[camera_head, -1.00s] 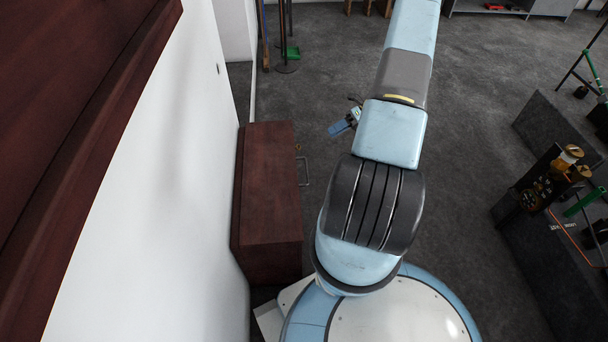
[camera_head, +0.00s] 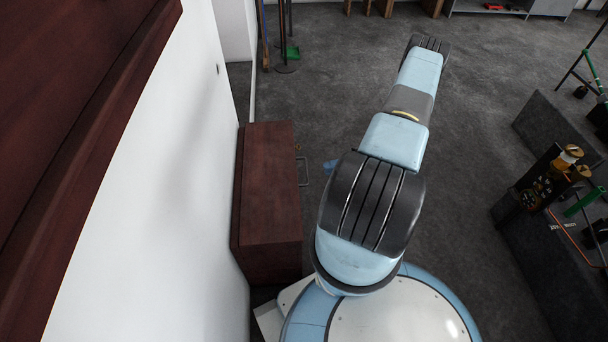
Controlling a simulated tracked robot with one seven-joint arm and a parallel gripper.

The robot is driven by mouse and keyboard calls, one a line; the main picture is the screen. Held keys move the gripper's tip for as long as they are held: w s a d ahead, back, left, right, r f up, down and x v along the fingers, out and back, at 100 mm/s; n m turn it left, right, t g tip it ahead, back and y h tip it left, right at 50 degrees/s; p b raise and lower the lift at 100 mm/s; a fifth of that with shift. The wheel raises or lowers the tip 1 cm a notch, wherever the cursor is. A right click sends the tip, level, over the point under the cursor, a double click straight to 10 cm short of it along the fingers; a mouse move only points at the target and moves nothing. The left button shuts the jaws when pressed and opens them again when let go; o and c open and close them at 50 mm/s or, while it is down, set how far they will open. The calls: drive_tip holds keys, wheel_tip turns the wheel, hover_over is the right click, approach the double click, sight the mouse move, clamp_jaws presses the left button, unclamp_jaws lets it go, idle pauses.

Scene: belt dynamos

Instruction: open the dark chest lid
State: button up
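The dark reddish-brown chest (camera_head: 270,185) stands against the white wall, left of my base. Its lid looks shut, lying flat on top. A thin metal handle (camera_head: 303,171) sticks out from its right side. A small light-blue part at the end of my arm, by my gripper (camera_head: 329,166), shows just right of the handle, with a small gap between them in the picture. The rest of my gripper is hidden behind my arm, so I cannot see its fingers or whether they touch anything.
The white wall (camera_head: 165,190) runs close along the chest's left side. Dark grey floor (camera_head: 480,130) is open to the right and beyond. A dark bench (camera_head: 535,270) with belt-machine parts stands at the right. Poles on stands (camera_head: 285,40) are at the back.

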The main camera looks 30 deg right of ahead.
sight(307, 172)
drive_tip(key=x, duration=1)
clamp_jaws()
